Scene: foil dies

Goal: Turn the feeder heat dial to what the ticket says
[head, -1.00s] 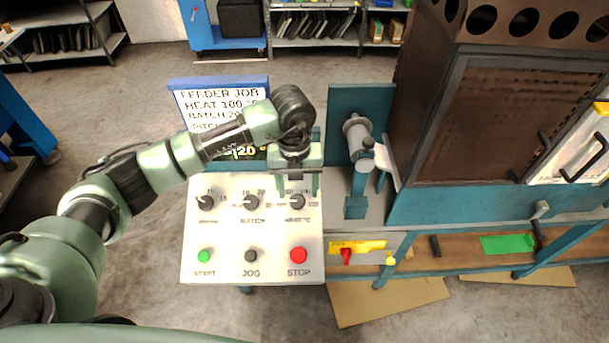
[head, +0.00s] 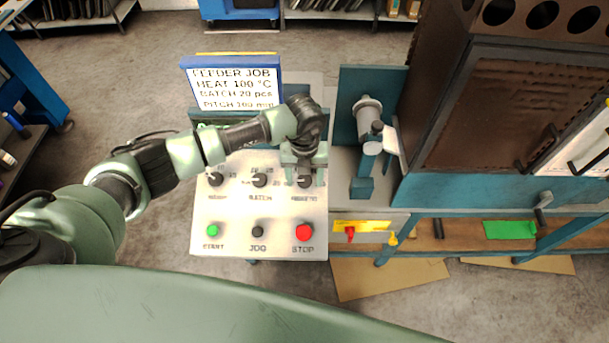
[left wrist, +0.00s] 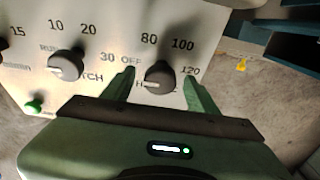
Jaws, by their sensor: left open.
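The ticket (head: 236,88) stands behind the panel and reads HEAT 100 °C, BATCH 20 pcs and a partly blurred PITCH line. The black heat dial (head: 305,181) is the rightmost of three dials on the white panel (head: 280,210). In the left wrist view the heat dial (left wrist: 160,78) has OFF, 80, 100 and 120 printed around it. A pale mark shows on its lower left side; I cannot tell the exact setting. My left gripper (head: 304,174) is open, one finger on each side of the dial, with gaps visible. My right gripper is not in view.
The batch dial (left wrist: 66,65) sits left of the heat dial. Green START (head: 212,230), black JOG (head: 258,231) and red STOP (head: 303,232) buttons line the panel's front. A grey post fixture (head: 368,145) and brown cabinet (head: 480,110) stand to the right.

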